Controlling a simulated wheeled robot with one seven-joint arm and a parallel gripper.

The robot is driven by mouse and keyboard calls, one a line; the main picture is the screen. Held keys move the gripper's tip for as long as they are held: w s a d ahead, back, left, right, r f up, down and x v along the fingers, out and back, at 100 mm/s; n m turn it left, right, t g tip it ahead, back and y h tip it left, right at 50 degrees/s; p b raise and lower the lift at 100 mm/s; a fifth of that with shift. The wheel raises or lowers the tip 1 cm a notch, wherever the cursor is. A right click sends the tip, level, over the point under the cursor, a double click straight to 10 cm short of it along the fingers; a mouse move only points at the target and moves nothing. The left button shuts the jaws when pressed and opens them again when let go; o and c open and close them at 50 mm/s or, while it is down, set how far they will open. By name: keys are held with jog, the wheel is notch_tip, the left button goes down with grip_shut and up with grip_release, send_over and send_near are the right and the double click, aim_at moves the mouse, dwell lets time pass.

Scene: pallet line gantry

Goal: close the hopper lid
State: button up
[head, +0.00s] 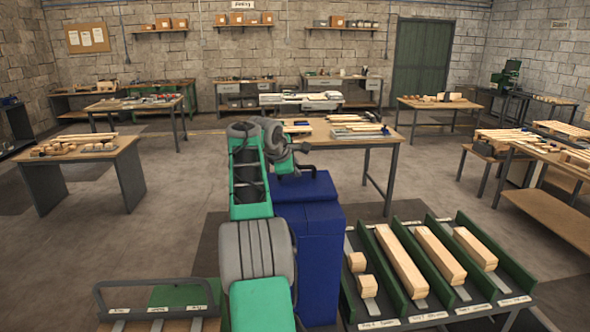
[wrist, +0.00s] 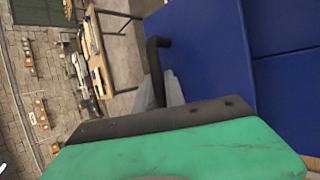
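The blue hopper (head: 312,262) stands just right of my arm in the head view. Its blue lid (head: 305,188) is at the top, with a dark bar handle (head: 303,169) near the far edge. I cannot tell the lid's angle or whether a gap is under it. In the wrist view the lid (wrist: 205,60) fills the upper right, and the handle (wrist: 155,62) sticks out at its left edge. My gripper (wrist: 160,95) is close to the handle's lower end, its grey fingers largely hidden behind its green and dark housing. Contact with the handle is unclear.
A green rack (head: 446,245) with wooden bars stands to the right of the hopper. A wooden table (head: 345,144) is behind it. A low tray with a rail (head: 155,283) is at the front left. Open floor (head: 175,215) lies to the left.

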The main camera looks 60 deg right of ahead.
jog(key=shift+o, duration=0.6)
jog(key=v, duration=0.8)
jog(key=shift+s+f, duration=0.1)
